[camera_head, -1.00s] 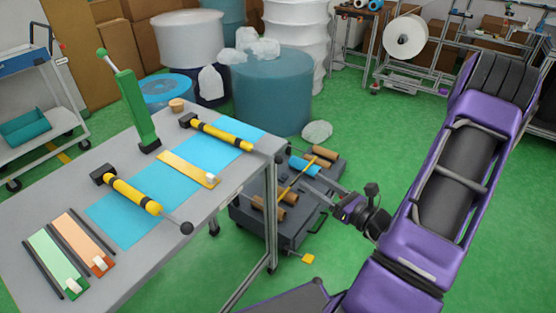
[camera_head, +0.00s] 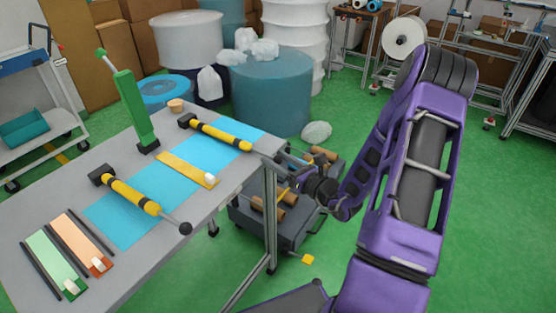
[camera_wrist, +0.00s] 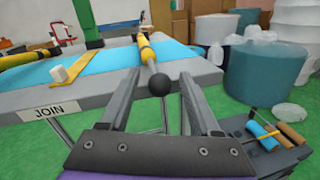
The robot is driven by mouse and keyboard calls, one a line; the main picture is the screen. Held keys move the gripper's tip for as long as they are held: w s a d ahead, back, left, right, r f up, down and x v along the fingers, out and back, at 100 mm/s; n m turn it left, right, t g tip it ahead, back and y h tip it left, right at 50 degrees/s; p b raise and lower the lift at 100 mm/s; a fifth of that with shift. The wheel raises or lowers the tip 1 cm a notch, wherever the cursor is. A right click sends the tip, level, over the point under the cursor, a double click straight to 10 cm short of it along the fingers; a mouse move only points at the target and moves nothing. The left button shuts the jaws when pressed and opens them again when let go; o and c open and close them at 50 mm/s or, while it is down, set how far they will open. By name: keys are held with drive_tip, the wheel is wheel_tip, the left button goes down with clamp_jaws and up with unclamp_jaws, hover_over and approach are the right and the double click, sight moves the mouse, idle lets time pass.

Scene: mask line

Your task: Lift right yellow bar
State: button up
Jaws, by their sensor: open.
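The right yellow bar (camera_head: 222,135), with black bands and a black head at its far-left end, lies on a blue mat (camera_head: 115,219) on the grey table. Its thin rod and black ball tip point past the table edge toward my gripper. In the wrist view the bar (camera_wrist: 146,50) points at me, and its black ball (camera_wrist: 159,84) appears between my fingers. My gripper (camera_wrist: 158,92) is open, with one finger on each side of the ball and no visible contact. In the head view my gripper (camera_head: 286,160) is beside the table's right edge. A second yellow bar (camera_head: 130,195) lies to the left.
A flat yellow strip (camera_head: 187,169) with a white block lies between the bars. A green upright tool (camera_head: 135,110) stands behind. A dark cart (camera_head: 290,232) with brown rolls stands below my gripper. A teal drum (camera_head: 272,95) stands behind the table.

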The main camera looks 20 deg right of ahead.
clamp_jaws()
idle(1.4)
